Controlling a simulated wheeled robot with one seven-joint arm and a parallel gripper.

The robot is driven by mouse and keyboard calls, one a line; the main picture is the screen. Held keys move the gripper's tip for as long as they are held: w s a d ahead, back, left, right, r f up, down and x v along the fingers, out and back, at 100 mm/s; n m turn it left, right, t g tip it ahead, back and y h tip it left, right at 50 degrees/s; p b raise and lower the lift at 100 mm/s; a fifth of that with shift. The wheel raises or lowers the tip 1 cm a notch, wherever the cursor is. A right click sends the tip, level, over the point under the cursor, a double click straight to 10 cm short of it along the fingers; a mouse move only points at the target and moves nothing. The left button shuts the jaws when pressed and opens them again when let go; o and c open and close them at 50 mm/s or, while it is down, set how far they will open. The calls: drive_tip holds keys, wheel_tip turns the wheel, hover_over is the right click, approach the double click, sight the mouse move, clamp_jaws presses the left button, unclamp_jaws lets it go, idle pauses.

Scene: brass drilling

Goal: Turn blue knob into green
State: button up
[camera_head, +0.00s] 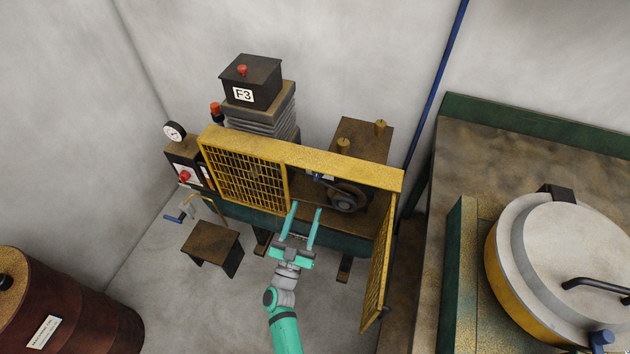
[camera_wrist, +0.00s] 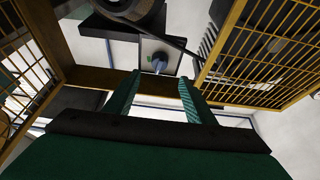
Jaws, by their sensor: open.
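The blue knob (camera_wrist: 159,62) sits on a small light grey plate (camera_wrist: 168,50) in the wrist view, ahead of my fingertips and between them. A small green mark (camera_wrist: 150,58) shows on the plate just left of the knob. In the head view the knob (camera_head: 318,177) is a small blue spot behind the yellow frame's opening. My gripper (camera_head: 306,207) is open and empty in front of that opening, and it also shows in the wrist view (camera_wrist: 160,82). The knob is apart from both fingers. Its exact pointing direction is too small to tell.
The yellow mesh guard (camera_head: 245,175) stands left of the opening. A mesh door (camera_head: 379,265) hangs open at right. A pulley wheel (camera_head: 346,197) with a belt is close to the knob. A small stool (camera_head: 211,244) stands at left on the floor.

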sight(316, 179)
drive_tip(key=x, duration=1.1)
drive_tip(key=shift+s, duration=0.1)
drive_tip(key=shift+c, duration=0.6)
drive_tip(key=c, duration=0.9)
